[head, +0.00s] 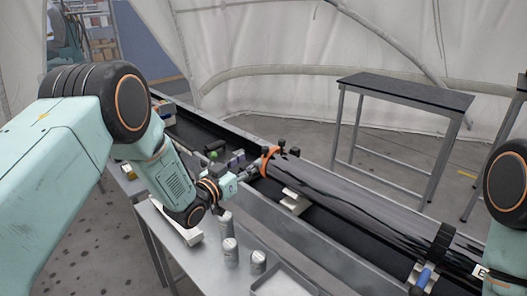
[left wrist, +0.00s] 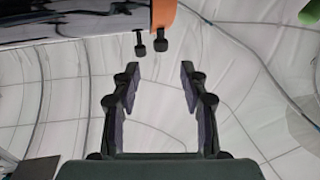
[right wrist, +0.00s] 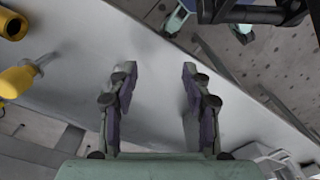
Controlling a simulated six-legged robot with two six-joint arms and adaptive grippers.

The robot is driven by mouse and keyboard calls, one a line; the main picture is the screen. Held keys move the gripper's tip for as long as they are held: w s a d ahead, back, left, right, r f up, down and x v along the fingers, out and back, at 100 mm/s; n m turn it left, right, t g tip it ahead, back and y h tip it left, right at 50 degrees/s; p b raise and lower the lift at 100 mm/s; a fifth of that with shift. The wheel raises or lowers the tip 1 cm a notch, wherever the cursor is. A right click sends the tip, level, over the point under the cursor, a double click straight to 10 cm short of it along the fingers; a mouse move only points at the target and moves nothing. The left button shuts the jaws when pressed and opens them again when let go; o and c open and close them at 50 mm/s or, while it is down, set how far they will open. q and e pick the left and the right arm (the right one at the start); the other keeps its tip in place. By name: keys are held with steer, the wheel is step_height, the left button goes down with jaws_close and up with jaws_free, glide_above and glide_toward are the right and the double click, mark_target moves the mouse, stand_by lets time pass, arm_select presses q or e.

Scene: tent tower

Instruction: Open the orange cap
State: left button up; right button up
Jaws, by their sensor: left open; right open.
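My right gripper (right wrist: 157,72) is open and empty over a grey metal surface (right wrist: 150,100). It is outside the head view.
The tube rests on pale supports (head: 296,201) along a black bench. Pale canisters (head: 230,252) stand on the metal table in front. A dark-topped table (head: 405,92) is behind. Yellow tools (right wrist: 18,80) lie left in the right wrist view.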

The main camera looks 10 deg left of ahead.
mark_target(264, 151)
arm_select(q)
steer(key=x, duration=0.6)
steer(key=shift+w+d+f, duration=0.1)
steer(key=shift+w+f, duration=0.05)
steer(key=shift+f, duration=0.1)
steer(key=shift+w+r, duration=0.15)
steer(key=shift+r, duration=0.1)
steer(key=shift+w+d+f, duration=0.15)
steer(key=shift+w+f, duration=0.05)
steer(key=shift+w, duration=0.15)
steer(key=shift+s+r, duration=0.2)
steer(key=shift+s, duration=0.05)
steer(key=c, duration=0.6)
jaws_close()
